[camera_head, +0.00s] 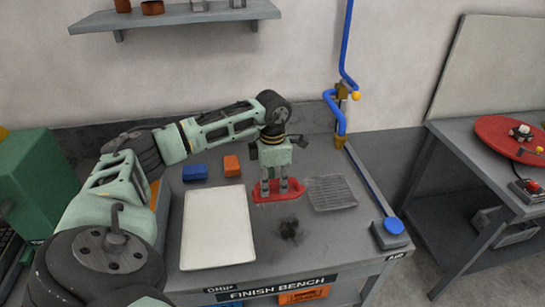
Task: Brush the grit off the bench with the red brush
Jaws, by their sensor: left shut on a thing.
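My left gripper (275,187) points down over the bench (340,235) and is shut on the red brush (292,193). The brush lies low, at or just above the bench top; I cannot tell whether it touches. A dark patch of grit (290,230) is on the bench in front of the brush, slightly to its right and apart from it. The gripper hides the middle of the brush. My right gripper is not in view.
A white tray (217,230) lies left of the grit. A grey slotted plate (331,194) lies to the right of the brush. Blue (195,172) and orange (232,165) blocks sit behind the tray. A blue-ended lever (393,226) is at the right edge.

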